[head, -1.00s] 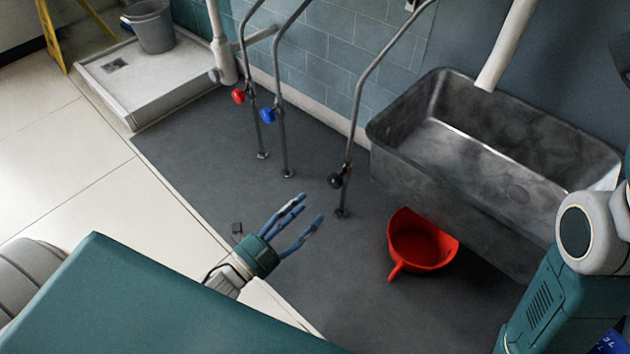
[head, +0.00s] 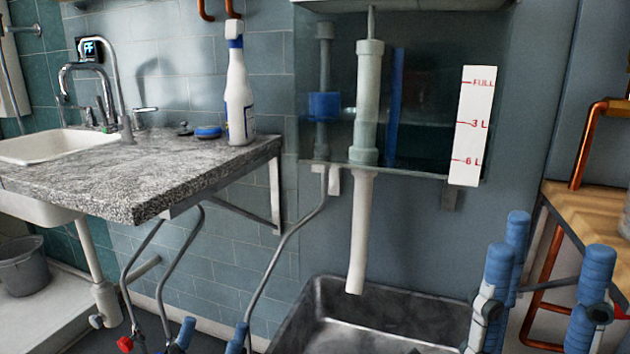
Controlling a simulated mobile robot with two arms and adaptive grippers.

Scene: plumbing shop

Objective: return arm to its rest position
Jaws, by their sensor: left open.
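My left gripper (head: 212,338) shows only as blue fingertips at the bottom edge, left of the metal sink. The fingertips are apart, with nothing seen between them; its palm and arm are out of view. My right gripper (head: 545,290) stands at the lower right with its blue fingers pointing up. Its fingers are spread apart and nothing shows between them. It is in front of the right end of the sink and the wooden bench. The rest of the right arm is cut off by the bottom edge.
A metal sink (head: 330,290) sits below a pipe (head: 360,230) from a wall tank (head: 430,80). A stone counter (head: 130,185) carries a spray bottle (head: 237,95). Bent grey pipes (head: 275,265) run below it. A wooden bench (head: 575,210) and copper pipes (head: 537,285) are at right.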

